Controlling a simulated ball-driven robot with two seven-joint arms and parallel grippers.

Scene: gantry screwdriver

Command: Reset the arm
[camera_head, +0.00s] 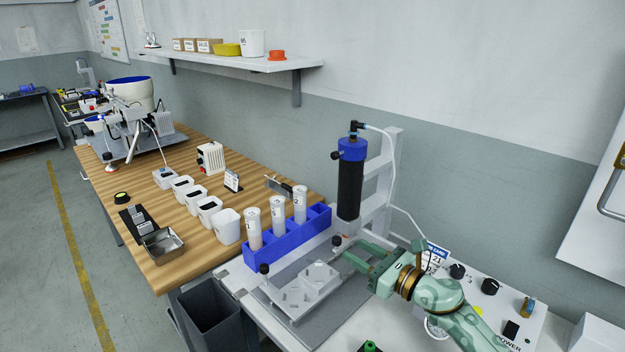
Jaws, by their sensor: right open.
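My right gripper (357,262) comes in from the lower right on my green arm. Its two fingers are open and point left, with nothing seen between them. It is over the right side of the fixture plate, below and a little right of the black and blue screwdriver (350,185) that hangs upright on the gantry post (384,175). The grey fixture block (307,287) sits on the plate, to the left of the fingertips and apart from them. My left gripper is not in view.
A blue rack (288,243) with white cylinders stands left of the fixture. A control panel (492,300) with knobs lies right of my arm. White bins (228,226) line the wooden table. A grey waste bin (211,312) stands below, and a shelf (230,61) hangs on the wall.

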